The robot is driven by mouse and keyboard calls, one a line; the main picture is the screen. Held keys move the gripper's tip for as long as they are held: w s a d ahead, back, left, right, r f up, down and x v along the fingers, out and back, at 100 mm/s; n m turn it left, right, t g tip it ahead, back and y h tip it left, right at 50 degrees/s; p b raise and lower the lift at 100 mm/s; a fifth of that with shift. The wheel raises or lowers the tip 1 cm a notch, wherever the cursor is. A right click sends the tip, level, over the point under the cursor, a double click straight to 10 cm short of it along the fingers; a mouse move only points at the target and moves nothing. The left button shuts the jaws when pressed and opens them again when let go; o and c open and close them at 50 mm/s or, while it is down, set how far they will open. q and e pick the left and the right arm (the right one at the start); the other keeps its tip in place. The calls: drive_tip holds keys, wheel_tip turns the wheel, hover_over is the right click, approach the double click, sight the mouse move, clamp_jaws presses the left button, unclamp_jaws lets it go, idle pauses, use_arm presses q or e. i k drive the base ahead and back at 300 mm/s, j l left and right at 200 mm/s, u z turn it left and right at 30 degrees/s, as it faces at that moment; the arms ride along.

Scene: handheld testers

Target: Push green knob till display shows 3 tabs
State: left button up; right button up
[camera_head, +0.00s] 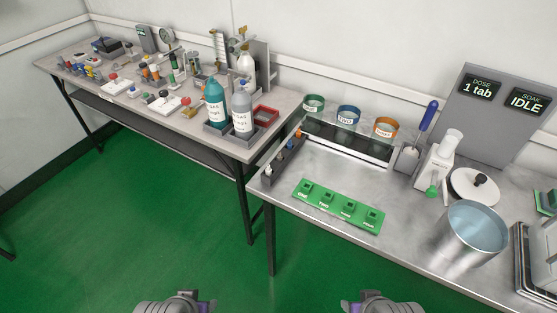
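The green knob (431,191) sticks out low on the front of a white dispenser (441,155) on the right-hand metal table. The grey display panel (508,113) stands behind it. Its left screen (480,88) reads "DOSE 1 tab" and its right screen (525,101) reads "SOAK IDLE". My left gripper (178,303) and my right gripper (372,303) show only in part at the bottom edge, over the floor in front of the table. Both are far from the knob. Their fingertips are not clear.
A steel pot (470,238) of bluish liquid stands right of and nearer than the knob, with a lid (475,187) behind it. A scoop (415,145) with a blue handle is left of the dispenser. A green labelled strip (338,206) lies at the front edge.

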sight(431, 193)
drive_tip(key=z, duration=1.3)
